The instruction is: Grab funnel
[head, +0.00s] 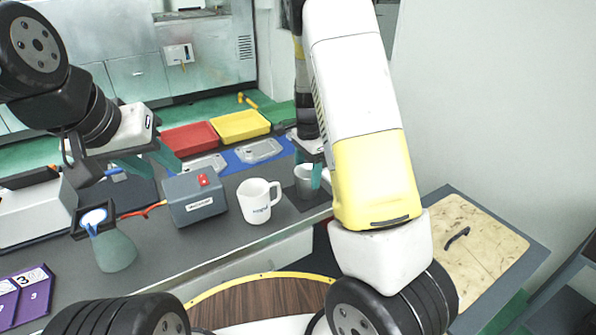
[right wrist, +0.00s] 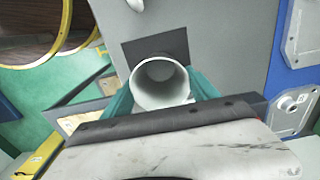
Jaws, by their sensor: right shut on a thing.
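The funnel (head: 305,182) is a grey, round-mouthed vessel standing at the right part of the dark bench, in front of the blue tray. In the right wrist view its open mouth (right wrist: 160,83) faces the camera, above a dark square patch. My right gripper (head: 308,172) reaches down over it and is shut on it, with a teal finger on either side. Its lower end is partly hidden by a finger. My left gripper (head: 148,163) is open and empty, with its teal fingers apart above the bench at the left, behind the grey box.
A white mug (head: 258,203) and a grey box with a red switch (head: 196,198) stand left of the funnel. Red (head: 188,139) and yellow (head: 240,126) trays lie behind. A conical greenish vessel (head: 115,252) stands at the left. A wooden board (head: 485,243) lies at the right.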

